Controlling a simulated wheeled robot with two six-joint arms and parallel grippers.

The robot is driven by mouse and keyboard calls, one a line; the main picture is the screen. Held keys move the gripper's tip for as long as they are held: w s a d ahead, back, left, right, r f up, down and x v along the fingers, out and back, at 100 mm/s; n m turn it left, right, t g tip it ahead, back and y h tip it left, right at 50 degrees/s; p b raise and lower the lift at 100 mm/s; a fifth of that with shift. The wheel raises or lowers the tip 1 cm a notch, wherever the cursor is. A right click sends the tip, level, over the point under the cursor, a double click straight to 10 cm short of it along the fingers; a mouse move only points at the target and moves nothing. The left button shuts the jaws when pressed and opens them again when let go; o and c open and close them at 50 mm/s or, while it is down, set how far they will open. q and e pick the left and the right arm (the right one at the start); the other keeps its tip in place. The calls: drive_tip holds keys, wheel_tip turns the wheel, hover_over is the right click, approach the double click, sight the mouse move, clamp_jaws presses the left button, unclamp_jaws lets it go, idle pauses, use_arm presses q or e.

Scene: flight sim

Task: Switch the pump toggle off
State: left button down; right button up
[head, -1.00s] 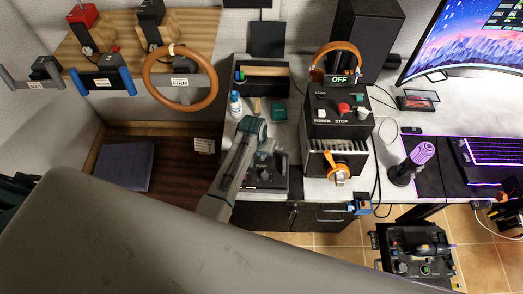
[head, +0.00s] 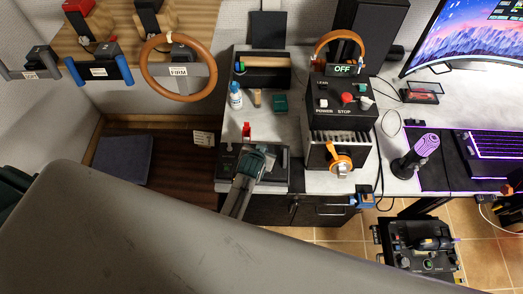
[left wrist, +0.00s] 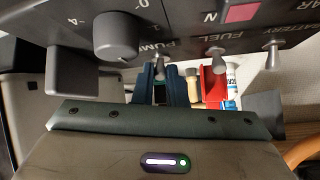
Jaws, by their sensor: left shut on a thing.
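The control panel (left wrist: 200,38) fills the top of the left wrist view, with labels for pump, fuel and battery. The pump toggle (left wrist: 164,67) is a small metal lever beside the PUMP label. My left gripper (left wrist: 161,88) has its two blue fingers around this lever, shut on it. The fuel toggle (left wrist: 215,60) and battery toggle (left wrist: 272,56) stand to the right. A red guard (left wrist: 214,85) shows near the fuel toggle. In the head view, my left gripper (head: 258,160) is over the black panel box (head: 228,165), and the toggle is hidden there. My right gripper is not in view.
A round knob (left wrist: 115,36) sits left of the pump toggle. On the desk, a white bottle (head: 235,97) and an organizer (head: 268,80) stand behind the panel. A black box with a red stop button (head: 347,98) is to the right.

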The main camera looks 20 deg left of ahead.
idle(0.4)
use_arm(q)
drive_tip(key=c, duration=1.5)
unclamp_jaws()
drive_tip(key=shift+o, duration=0.2)
